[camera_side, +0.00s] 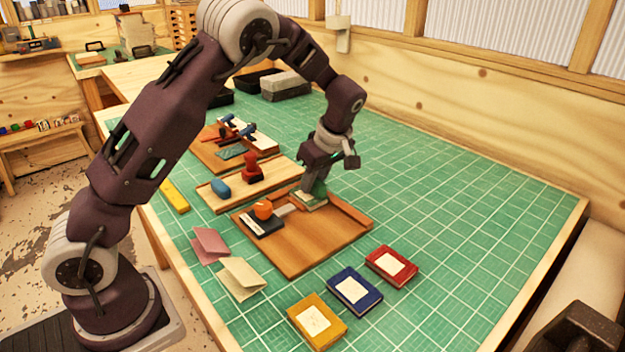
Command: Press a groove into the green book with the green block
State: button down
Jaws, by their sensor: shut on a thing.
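My gripper (317,178) points down over the right rear part of the front wooden board (305,248). It is shut on the green block (317,189), of which only a small part shows below the fingers. The green book (312,204) lies on the board directly under the block. The block looks to be at or just above the book's cover; I cannot tell whether they touch. Most of the book's top is hidden by the gripper and block, so no groove can be made out.
An orange knob (263,209) on a dark base stands left of the book. Yellow (317,320), blue (355,290) and red (391,266) books lie in front. Folded pink (209,245) and cream (242,278) cards stand left. The green mat is clear to the right.

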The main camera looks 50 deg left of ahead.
jog(key=shift+d+f, duration=0.1)
jog(key=shift+d, duration=0.1)
jog(key=shift+d, duration=0.35)
jog(key=shift+a, duration=0.15)
jog(key=shift+a, duration=0.35)
jog(key=shift+a, duration=0.1)
jog(key=shift+a, duration=0.3)
jog(key=shift+a, duration=0.45)
